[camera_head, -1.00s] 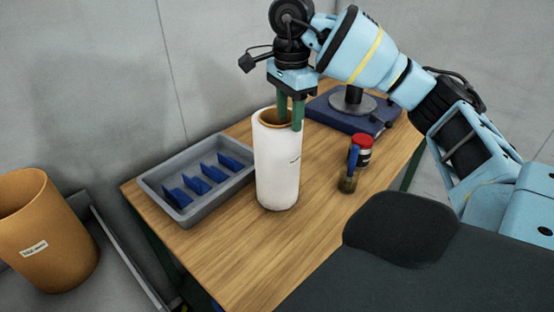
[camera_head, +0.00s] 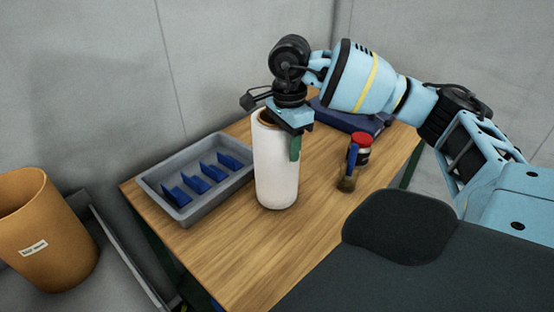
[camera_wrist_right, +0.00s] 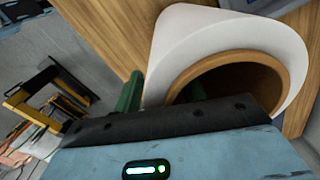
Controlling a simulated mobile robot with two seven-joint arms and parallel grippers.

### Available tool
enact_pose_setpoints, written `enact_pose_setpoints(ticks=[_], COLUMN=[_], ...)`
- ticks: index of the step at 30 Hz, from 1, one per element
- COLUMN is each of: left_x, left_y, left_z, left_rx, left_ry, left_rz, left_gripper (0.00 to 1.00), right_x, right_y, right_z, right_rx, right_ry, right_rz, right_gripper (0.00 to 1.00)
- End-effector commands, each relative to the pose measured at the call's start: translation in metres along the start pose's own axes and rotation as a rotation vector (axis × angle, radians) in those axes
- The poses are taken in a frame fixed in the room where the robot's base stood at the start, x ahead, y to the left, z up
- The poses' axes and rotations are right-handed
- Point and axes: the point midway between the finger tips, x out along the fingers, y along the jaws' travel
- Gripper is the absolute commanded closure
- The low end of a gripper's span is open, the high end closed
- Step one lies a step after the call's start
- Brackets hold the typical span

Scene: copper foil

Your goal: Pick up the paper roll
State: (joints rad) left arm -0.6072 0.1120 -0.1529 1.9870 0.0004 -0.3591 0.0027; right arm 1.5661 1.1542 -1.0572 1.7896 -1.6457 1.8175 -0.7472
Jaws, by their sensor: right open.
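The paper roll (camera_head: 274,172) is a tall white cylinder with a brown core, standing upright on the wooden table. My right gripper (camera_head: 287,140) is lowered over its top rim from above. One green finger shows outside the roll's right side in the head view; the other is hidden by the roll. In the right wrist view the paper roll (camera_wrist_right: 218,38) lies under the gripper (camera_wrist_right: 160,95), with one green finger outside the wall and the other at the hollow core. The gripper is open. My left gripper is not in view.
A grey tray (camera_head: 186,220) with several blue dividers stands left of the roll. A red-lidded jar (camera_head: 361,152) and a brush (camera_head: 348,172) are to the right. A dark blue base (camera_head: 345,119) is behind. An orange-brown bin (camera_head: 48,232) stands at far left.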

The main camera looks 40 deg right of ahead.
Motion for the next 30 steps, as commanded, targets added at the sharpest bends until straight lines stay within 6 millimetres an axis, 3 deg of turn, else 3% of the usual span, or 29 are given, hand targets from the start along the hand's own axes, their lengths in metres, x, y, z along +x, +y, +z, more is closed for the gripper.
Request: enact_pose_setpoints(ticks=[2, 11, 30], left_x=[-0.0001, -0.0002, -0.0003], left_y=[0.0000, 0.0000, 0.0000], left_z=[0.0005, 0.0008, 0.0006], left_rx=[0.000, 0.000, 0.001], left_ry=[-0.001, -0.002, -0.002], left_rz=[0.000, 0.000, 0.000], left_gripper=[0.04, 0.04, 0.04], right_x=[-0.0002, -0.0005, -0.0008], right_y=[0.0000, -0.0001, 0.0000], right_z=[-0.0001, 0.0000, 0.0001], right_rx=[0.000, 0.000, -0.001], right_ry=[0.000, 0.000, 0.000], right_rz=[0.000, 0.000, 0.000], right_gripper=[0.60, 0.99, 1.00])
